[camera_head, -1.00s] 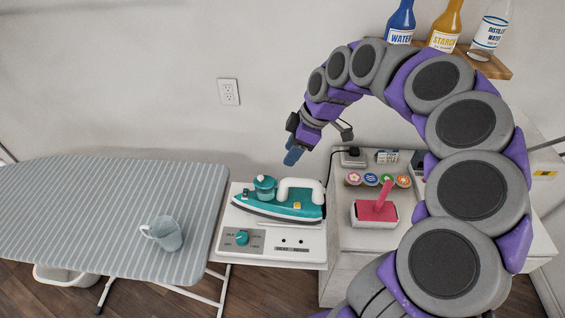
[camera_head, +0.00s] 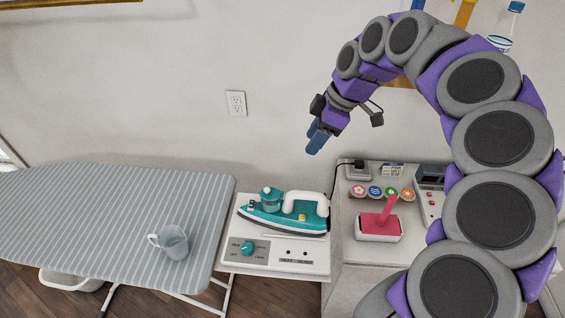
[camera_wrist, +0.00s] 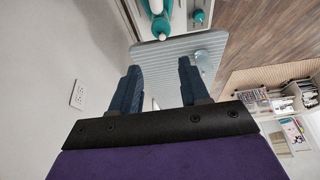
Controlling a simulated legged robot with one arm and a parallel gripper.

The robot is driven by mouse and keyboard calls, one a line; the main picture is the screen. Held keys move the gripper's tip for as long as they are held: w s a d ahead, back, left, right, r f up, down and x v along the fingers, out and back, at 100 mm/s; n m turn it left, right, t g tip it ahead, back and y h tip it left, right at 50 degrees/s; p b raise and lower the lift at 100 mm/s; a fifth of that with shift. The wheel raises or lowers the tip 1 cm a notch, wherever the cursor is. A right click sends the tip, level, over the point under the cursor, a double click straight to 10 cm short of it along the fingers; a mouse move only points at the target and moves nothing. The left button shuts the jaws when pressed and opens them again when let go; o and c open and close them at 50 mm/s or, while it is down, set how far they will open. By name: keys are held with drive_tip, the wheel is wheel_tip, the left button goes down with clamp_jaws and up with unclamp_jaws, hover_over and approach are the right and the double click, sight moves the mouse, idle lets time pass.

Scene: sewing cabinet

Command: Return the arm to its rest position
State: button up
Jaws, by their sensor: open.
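My arm arches up on the right side of the head view and bends over to the left. My gripper (camera_head: 318,138) hangs at its end, pointing down, in the air in front of the wall and above the teal iron (camera_head: 283,211). It touches nothing. In the wrist view my gripper (camera_wrist: 158,90) shows two blue fingers spread apart with nothing between them. Beyond the fingers lies the striped ironing board (camera_wrist: 178,48).
The ironing board (camera_head: 105,215) holds a translucent cup (camera_head: 174,243). The iron sits on a white base (camera_head: 300,262). Bottles stand on a shelf behind my arm.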

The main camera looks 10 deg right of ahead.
drive_tip(key=s+a+m+g+h, duration=0.1)
drive_tip(key=s+a+m, duration=0.1)
drive_tip(key=s+a, duration=0.35)
drive_tip(key=s+a+m+h, duration=0.1)
drive_tip(key=s+a+m, duration=0.1)
drive_tip(key=s, duration=0.7)
drive_tip(key=s+d+f+m+g+h, duration=0.1)
drive_tip(key=s+f+m, duration=0.3)
drive_tip(key=s, duration=0.5)
drive_tip(key=s+d+f+m+g+h, duration=0.1)
drive_tip(key=s+f+m, duration=0.3)
drive_tip(key=s, duration=0.5)
drive_tip(key=shift+d+f+m, duration=0.2)
drive_tip(key=shift+f+m, duration=0.05)
drive_tip(key=shift+m, duration=0.85)
drive_tip(key=shift+o, duration=0.2)
